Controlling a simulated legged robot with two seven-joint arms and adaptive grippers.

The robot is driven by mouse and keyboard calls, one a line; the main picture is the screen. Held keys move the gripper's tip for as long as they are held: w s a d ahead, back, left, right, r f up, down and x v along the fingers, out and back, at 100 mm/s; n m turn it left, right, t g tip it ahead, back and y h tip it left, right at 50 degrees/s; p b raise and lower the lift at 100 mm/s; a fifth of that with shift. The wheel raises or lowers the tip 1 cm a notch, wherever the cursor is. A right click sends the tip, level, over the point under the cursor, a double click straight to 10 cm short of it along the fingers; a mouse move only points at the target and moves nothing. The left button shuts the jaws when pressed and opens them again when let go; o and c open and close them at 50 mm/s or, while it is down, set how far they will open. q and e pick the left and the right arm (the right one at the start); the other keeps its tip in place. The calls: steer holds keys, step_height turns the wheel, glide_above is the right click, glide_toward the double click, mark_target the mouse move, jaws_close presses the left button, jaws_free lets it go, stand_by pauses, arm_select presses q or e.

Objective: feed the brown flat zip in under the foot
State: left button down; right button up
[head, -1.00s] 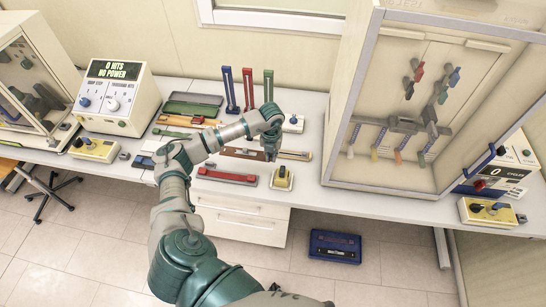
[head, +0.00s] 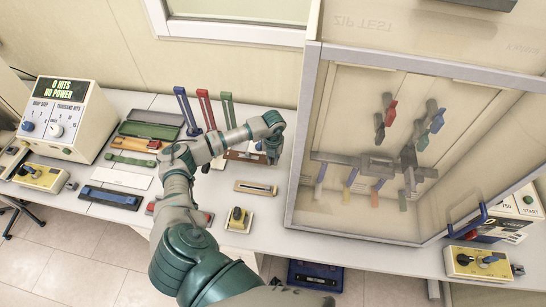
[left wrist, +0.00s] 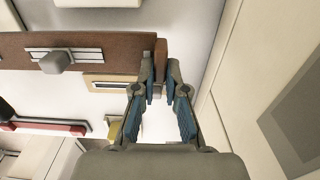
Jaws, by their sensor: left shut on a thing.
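The brown flat zip is a long brown strip (head: 243,156) in the head view, partly behind my left arm. In the left wrist view it is a brown band (left wrist: 110,48) with a grey slider block (left wrist: 55,63) on a pale track. My left gripper (head: 272,152) is at its right end; in the left wrist view the fingertips (left wrist: 160,68) are shut on that end. The zip overlaps a tan strip (left wrist: 108,83) in that view. I cannot make out which part is the foot. My right gripper is not in view.
A large clear-fronted cabinet (head: 300,150) with hanging clamps stands just right of the gripper. Blue, red and green uprights (head: 205,110) stand behind. Bench between strip and cabinet is narrow.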

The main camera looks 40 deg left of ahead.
mark_target(259, 161)
arm_select(q)
steer(key=shift+f, duration=0.6)
steer(key=shift+w+d+f+b, duration=0.1)
steer(key=shift+w+f+b, duration=0.05)
steer(key=shift+f+b, duration=0.45)
steer(key=shift+w+d+f+b, duration=0.1)
steer(key=shift+f+b, duration=0.35)
steer(key=shift+f, duration=0.45)
steer(key=shift+f+b, duration=0.35)
steer(key=shift+b, duration=0.15)
steer(key=shift+s+a+f, duration=0.15)
steer(key=shift+a+f, duration=0.05)
steer(key=shift+s+a+r, duration=0.1)
steer(key=shift+s+a, duration=0.25)
steer(key=shift+a, duration=0.35)
steer(key=shift+s+a, duration=0.35)
steer(key=shift+a, duration=0.2)
steer(key=shift+s+a, duration=0.3)
steer(key=shift+a, duration=0.25)
steer(key=shift+s+a, duration=0.25)
steer(key=shift+a, duration=0.65)
steer(key=shift+s, duration=0.1)
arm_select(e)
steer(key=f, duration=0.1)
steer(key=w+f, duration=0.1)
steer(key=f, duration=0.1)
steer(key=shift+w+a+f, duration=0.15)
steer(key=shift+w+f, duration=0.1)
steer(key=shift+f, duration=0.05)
